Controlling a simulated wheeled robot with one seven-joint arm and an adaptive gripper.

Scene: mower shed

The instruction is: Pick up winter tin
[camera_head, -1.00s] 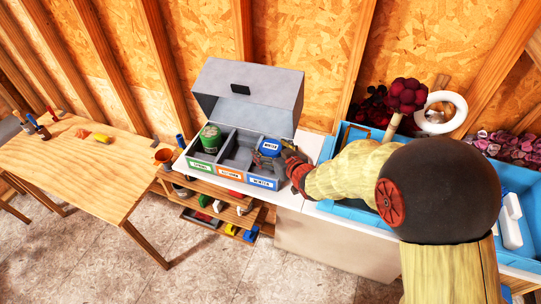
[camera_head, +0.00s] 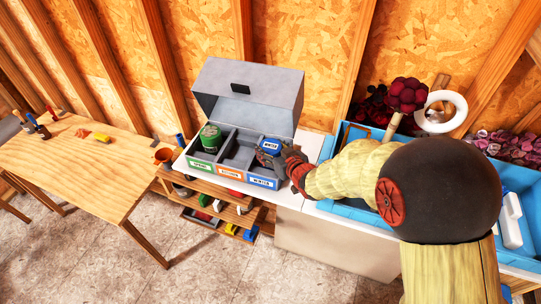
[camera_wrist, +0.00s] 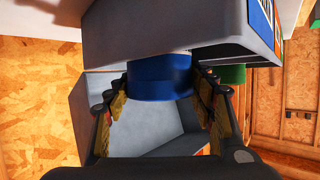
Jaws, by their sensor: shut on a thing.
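The winter tin (camera_head: 270,146) is blue with a white label on top, at the right, blue-labelled compartment of the grey open-lidded box (camera_head: 230,171). My gripper (camera_head: 284,152) reaches it from the right and is shut on it. In the wrist view the blue tin (camera_wrist: 160,76) sits between the two fingers of my gripper (camera_wrist: 162,100). The head view does not show clearly whether its base is clear of the compartment floor. A green tin (camera_head: 210,138) stands in the left, green-labelled compartment. The middle, orange-labelled compartment looks empty.
The raised lid (camera_head: 248,90) stands behind the compartments. A blue tray (camera_head: 345,207) with dark red plants lies to the right, under my arm. A wooden table (camera_head: 85,170) is at the left. An orange cup (camera_head: 164,156) stands near the box's left side.

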